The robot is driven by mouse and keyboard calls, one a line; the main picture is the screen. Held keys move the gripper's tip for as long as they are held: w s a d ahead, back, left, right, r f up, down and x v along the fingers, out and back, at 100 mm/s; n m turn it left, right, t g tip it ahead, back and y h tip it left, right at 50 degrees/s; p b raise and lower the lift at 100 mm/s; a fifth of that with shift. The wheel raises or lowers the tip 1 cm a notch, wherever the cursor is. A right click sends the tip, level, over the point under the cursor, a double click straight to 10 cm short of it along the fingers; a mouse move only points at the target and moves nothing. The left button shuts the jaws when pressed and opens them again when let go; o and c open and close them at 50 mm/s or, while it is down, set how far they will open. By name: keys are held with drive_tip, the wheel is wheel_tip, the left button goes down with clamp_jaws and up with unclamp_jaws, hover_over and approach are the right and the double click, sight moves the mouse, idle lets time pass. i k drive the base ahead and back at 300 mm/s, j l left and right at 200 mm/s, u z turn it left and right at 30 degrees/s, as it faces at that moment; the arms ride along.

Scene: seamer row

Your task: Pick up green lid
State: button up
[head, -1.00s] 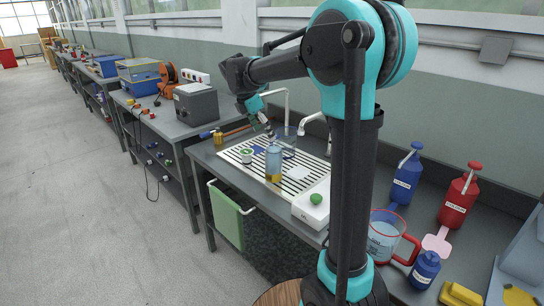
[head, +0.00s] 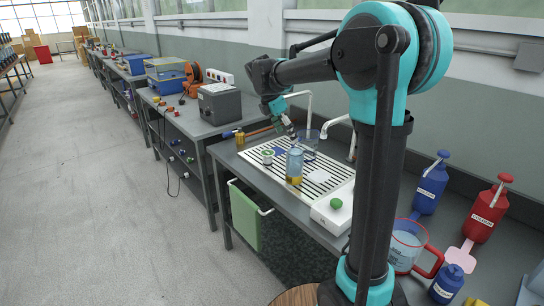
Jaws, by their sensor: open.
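A small round green lid (head: 337,203) lies on top of a white box-like device (head: 335,212) on the near part of the bench. My gripper (head: 290,134) is open and empty. It points down over the slatted drain board, behind the bottle in this view and well apart from the green lid. Its fingertips are small and partly hard to make out. A small white jar with a green band or contents (head: 268,156) stands on the drain board.
A bottle with blue and amber liquid (head: 294,166) stands on the drain board (head: 262,147), beside a clear beaker (head: 309,145) and faucets. A red-handled jug (head: 407,248), blue bottle (head: 430,187) and red bottle (head: 485,214) stand at right. A green towel (head: 245,217) hangs in front.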

sight(266, 153)
drive_tip(key=i+j+z, duration=0.1)
drive_tip(key=j, duration=0.25)
drive_tip(key=i+j+z, duration=0.15)
drive_tip(key=j, duration=0.2)
drive_tip(key=i+j+z, duration=0.1)
drive_tip(key=j, duration=0.25)
drive_tip(key=i+j+z, duration=0.15)
drive_tip(key=j, duration=0.25)
drive_tip(key=i+j+z, duration=0.1)
drive_tip(key=j, duration=0.25)
